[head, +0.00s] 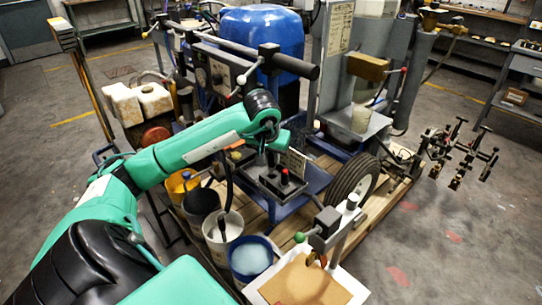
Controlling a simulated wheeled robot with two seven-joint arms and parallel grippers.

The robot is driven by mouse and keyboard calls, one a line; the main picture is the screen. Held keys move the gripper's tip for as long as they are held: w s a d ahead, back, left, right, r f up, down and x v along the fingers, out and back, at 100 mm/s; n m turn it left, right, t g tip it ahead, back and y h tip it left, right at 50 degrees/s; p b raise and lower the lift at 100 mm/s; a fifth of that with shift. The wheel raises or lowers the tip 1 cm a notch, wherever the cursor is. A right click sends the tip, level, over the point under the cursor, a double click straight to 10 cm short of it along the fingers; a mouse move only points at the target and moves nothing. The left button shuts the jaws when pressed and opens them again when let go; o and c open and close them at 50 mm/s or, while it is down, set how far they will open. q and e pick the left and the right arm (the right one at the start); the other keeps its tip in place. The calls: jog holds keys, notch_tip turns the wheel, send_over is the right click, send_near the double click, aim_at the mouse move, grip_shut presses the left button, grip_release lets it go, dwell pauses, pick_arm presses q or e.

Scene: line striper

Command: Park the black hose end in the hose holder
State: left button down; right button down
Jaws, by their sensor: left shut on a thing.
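My left arm reaches in from the left, over the machine's buckets. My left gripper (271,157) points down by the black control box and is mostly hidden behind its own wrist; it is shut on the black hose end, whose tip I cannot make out. A black hose (228,182) hangs to the left of the gripper and drops into a white bucket (222,227). I cannot tell the hose holder apart from the other machine parts. My right gripper is out of view.
A blue-rimmed bucket (251,258) and a yellow bucket (182,184) stand near the white one. The control box (284,184) has a red knob. A tyre (353,181), a large blue tank (262,42) and a handlebar (213,43) crowd the space. Open floor lies right.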

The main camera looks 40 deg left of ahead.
aim_at(270, 163)
pick_arm(q)
jog(key=shift+f+b, duration=1.35)
jog(key=shift+f, duration=0.2)
dwell(0.9)
jog(key=c, duration=0.9)
grip_release()
jog(key=shift+p+v, duration=1.9)
jog(key=shift+v, duration=1.65)
jog(key=shift+f, duration=0.1)
